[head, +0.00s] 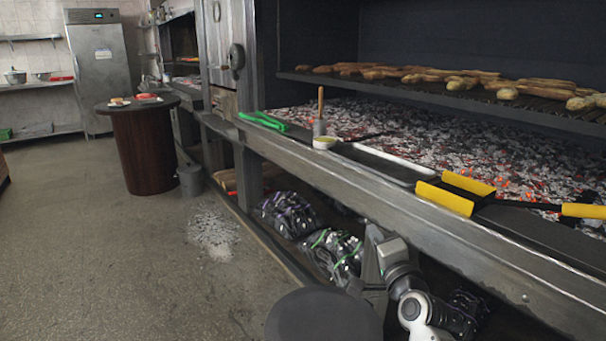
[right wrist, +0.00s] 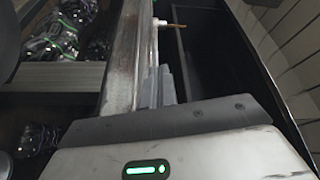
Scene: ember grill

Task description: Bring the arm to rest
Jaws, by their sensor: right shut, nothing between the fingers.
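My right arm comes in at the bottom of the head view, low in front of the grill ledge (head: 410,200). Its gripper (head: 373,236) points up beside the ledge's front face and is shut with nothing in it. In the right wrist view the shut fingers (right wrist: 159,78) lie close together over the grey ledge edge (right wrist: 122,65); I cannot tell whether they touch it. My left gripper is not in view.
Glowing coals lie behind. Dark bags (head: 288,213) fill the shelf below.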

